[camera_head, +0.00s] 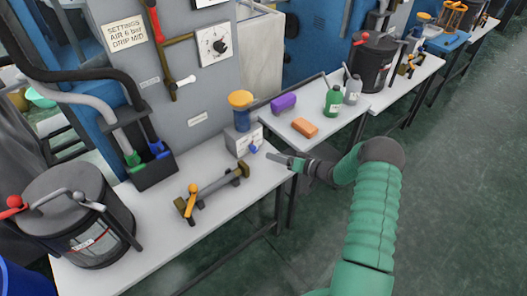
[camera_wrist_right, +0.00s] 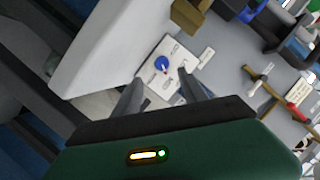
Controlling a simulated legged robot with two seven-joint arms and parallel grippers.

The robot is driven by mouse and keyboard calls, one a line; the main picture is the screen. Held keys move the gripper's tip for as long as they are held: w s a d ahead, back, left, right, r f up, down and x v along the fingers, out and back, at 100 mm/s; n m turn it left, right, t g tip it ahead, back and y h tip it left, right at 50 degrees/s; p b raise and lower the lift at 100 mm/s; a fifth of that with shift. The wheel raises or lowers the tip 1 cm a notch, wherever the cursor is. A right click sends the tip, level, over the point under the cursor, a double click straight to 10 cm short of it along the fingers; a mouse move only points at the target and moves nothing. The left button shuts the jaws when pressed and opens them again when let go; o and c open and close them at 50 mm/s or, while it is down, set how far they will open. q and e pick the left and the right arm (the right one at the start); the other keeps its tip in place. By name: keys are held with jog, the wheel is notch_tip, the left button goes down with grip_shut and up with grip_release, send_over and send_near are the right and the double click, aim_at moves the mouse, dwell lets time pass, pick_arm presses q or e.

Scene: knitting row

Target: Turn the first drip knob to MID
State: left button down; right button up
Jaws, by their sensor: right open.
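The first drip knob (camera_head: 253,148) is a small blue knob on the front of a pale grey box (camera_head: 237,140) with a yellow-topped blue neck. In the right wrist view the blue knob (camera_wrist_right: 162,64) sits on a white labelled plate, with a small red mark at its lower right; the labels are too small to read. My right gripper (camera_head: 279,158) is just right of and in front of the knob, apart from it. Its open fingers (camera_wrist_right: 165,90) are empty and point toward the plate. My left gripper is not in view.
A sign (camera_head: 125,34) reads SETTINGS, AIR 6 bar, DRIP MID. A brown-and-grey tool (camera_head: 212,187) lies on the near table.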

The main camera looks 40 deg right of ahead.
jog(key=v, duration=0.7)
jog(key=shift+s+d+p, duration=0.2)
jog(key=shift+s+p, duration=0.1)
jog(key=shift+p, duration=0.05)
jog(key=w+a+r+n+g+h+p, duration=0.2)
jog(key=w+a+r+g+h+p, duration=0.3)
jog(key=a+r, duration=0.5)
jog(key=s+a+r+n+g+p, duration=0.1)
jog(key=s+a+r+g+p, duration=0.2)
jog(key=s+a, duration=0.6)
jog(key=s+a+r+n+g+p, duration=0.1)
jog(key=s+a+r+g+p, duration=0.2)
jog(key=s+a, duration=0.6)
jog(key=shift+s+r+g, duration=0.3)
jog(key=shift+s+r, duration=1)
jog(key=shift+s, duration=0.35)
